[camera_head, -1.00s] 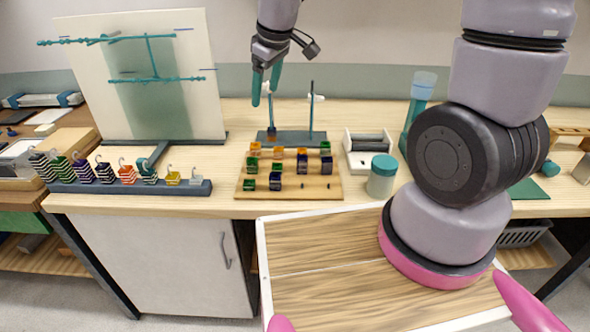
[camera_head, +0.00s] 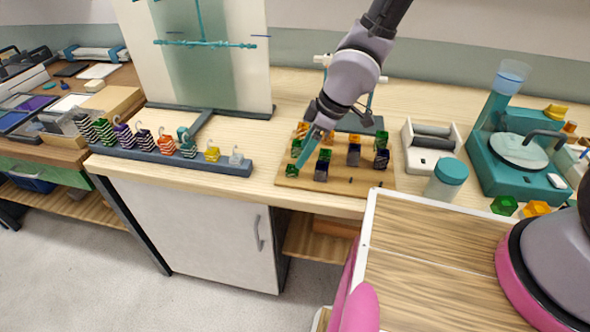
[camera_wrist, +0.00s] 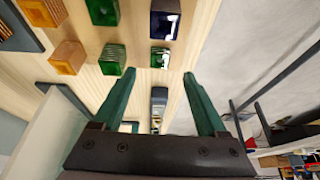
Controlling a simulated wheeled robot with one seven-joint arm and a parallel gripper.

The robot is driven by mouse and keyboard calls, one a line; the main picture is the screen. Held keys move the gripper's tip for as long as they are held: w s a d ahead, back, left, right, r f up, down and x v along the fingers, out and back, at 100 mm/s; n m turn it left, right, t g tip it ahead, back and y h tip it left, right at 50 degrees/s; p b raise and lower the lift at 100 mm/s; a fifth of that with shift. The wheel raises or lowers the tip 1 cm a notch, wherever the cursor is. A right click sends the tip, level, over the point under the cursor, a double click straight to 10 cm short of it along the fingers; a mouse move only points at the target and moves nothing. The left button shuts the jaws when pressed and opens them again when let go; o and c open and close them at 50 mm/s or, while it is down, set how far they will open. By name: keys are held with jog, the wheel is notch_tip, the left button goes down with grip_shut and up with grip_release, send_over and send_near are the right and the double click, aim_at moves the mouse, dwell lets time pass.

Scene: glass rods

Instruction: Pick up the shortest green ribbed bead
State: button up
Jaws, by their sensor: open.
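Green, blue and orange ribbed beads stand on a wooden board (camera_head: 345,188). In the wrist view, the smallest-looking green bead (camera_wrist: 160,57) lies just ahead of my gripper (camera_wrist: 160,76), centred between the fingertips and not held. In the head view, it seems to be the low green bead (camera_head: 292,171) at the board's front left. My gripper (camera_head: 305,155) is open and empty, with its fingers over the left part of the board. A larger green bead (camera_wrist: 112,58) and a blue bead (camera_wrist: 165,20) are close by. The fingers partly hide the beads in the head view.
A dark rack (camera_head: 225,165) with hooked striped weights stands left of the board. A white roller stand (camera_head: 432,135), a teal-lidded jar (camera_head: 446,180) and a teal machine (camera_head: 500,148) are on the right. Orange beads (camera_wrist: 67,57) stand near the green ones.

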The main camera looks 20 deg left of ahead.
aim_at(292, 169)
jog(key=shift+x, duration=3.2)
jog(key=shift+r, duration=0.1)
grip_shut()
